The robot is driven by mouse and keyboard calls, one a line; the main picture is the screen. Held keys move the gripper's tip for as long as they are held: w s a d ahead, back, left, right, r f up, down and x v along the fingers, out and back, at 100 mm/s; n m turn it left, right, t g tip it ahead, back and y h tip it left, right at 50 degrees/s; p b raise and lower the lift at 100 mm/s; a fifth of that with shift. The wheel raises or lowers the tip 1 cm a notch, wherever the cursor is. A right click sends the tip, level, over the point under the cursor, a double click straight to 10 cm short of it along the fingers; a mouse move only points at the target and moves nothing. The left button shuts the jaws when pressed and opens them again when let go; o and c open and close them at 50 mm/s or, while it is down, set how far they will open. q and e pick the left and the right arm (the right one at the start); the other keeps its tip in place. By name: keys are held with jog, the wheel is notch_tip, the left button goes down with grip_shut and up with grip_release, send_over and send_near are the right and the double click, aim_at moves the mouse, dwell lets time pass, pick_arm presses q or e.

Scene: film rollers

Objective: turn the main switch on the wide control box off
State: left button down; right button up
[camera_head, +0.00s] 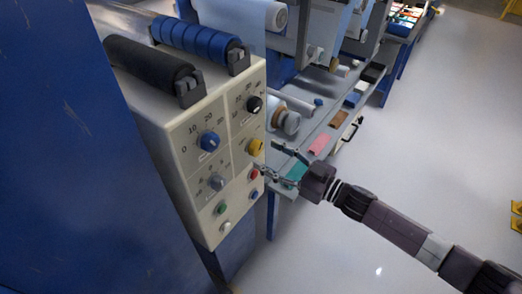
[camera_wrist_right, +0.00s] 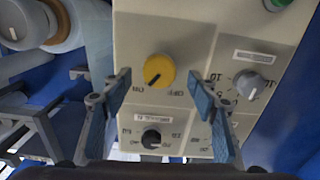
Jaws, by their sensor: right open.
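The wide cream control box (camera_head: 178,140) stands at the left in the head view, with its knob panel facing my right arm. The main switch (camera_head: 255,146) is a yellow round knob on the panel's right part. In the right wrist view the yellow knob (camera_wrist_right: 158,66) shows a dark pointer line aimed at the ON mark; the OFF mark is at its other side. My right gripper (camera_head: 266,156) is open in front of the yellow knob. In the wrist view its fingertips (camera_wrist_right: 160,84) are on either side of the knob, apart from it. My left gripper is not in view.
Blue (camera_head: 210,126), grey (camera_head: 216,182) and black (camera_head: 254,104) knobs and several buttons share the panel. A black roller (camera_head: 140,66) and a blue roller (camera_head: 195,39) lie on the box top. A grey shelf (camera_head: 318,120) with small items runs behind.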

aim_at(259, 150)
jog(key=x, duration=0.2)
jog(key=shift+w+a+r, duration=0.1)
jog(key=shift+w+a, duration=0.05)
jog(key=shift+a, duration=0.05)
jog(key=shift+w+a, duration=0.3)
jog(key=shift+a, duration=0.05)
jog(key=shift+c, duration=0.2)
jog(key=c, duration=1.1)
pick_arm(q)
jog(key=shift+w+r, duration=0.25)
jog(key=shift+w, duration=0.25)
